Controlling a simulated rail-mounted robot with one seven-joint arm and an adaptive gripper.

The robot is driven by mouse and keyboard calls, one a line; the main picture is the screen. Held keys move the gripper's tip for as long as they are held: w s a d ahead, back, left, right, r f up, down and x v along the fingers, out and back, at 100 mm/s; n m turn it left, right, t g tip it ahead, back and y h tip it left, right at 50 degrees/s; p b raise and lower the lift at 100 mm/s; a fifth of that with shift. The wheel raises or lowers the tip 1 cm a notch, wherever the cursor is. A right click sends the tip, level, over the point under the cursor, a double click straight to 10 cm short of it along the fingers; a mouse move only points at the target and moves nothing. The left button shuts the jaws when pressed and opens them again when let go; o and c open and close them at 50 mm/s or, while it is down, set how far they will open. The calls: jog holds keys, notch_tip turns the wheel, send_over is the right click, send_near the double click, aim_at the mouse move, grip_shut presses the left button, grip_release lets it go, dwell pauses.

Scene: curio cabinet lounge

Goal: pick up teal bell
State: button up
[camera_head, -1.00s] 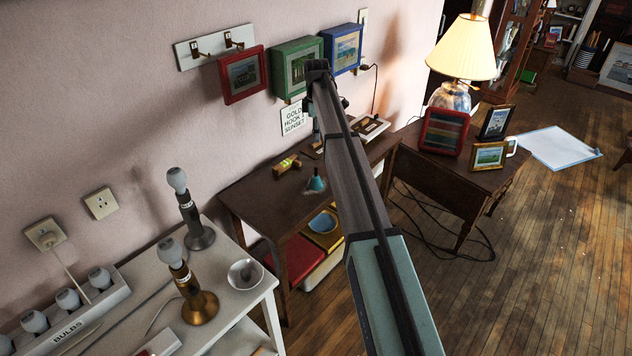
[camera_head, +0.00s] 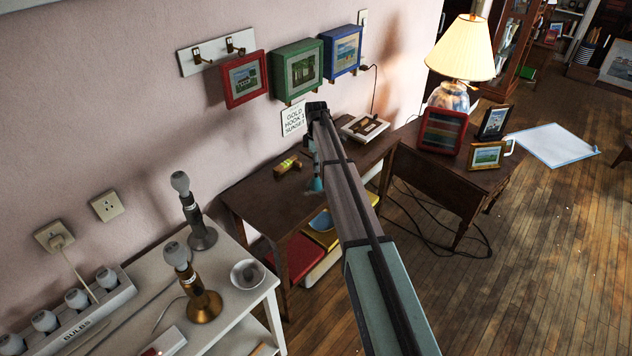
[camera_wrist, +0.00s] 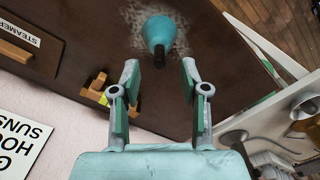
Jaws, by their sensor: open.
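The teal bell (camera_wrist: 158,32) stands on the dark wooden desk (camera_wrist: 215,50), with its dark handle toward my gripper in the wrist view. In the head view the bell (camera_head: 316,185) is partly hidden by my arm. My gripper (camera_wrist: 160,75) is open and empty, above the desk. In the wrist view the bell lies just beyond the fingertips, roughly centred between them. Whether the fingers touch the handle is not shown, but a gap appears.
A yellow-green and wooden object (camera_head: 288,165) lies on the desk left of the bell. A white tray (camera_head: 365,128) sits farther back. Framed pictures (camera_head: 296,72) hang on the wall. A white table with lamp stands (camera_head: 203,305) is at the left.

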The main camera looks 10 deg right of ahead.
jog(key=shift+f+p, duration=0.85)
jog(key=shift+f, duration=1.2)
grip_shut()
jog(key=shift+r, duration=0.1)
notch_tip(320, 180, up, 20)
jog(key=b, duration=0.5)
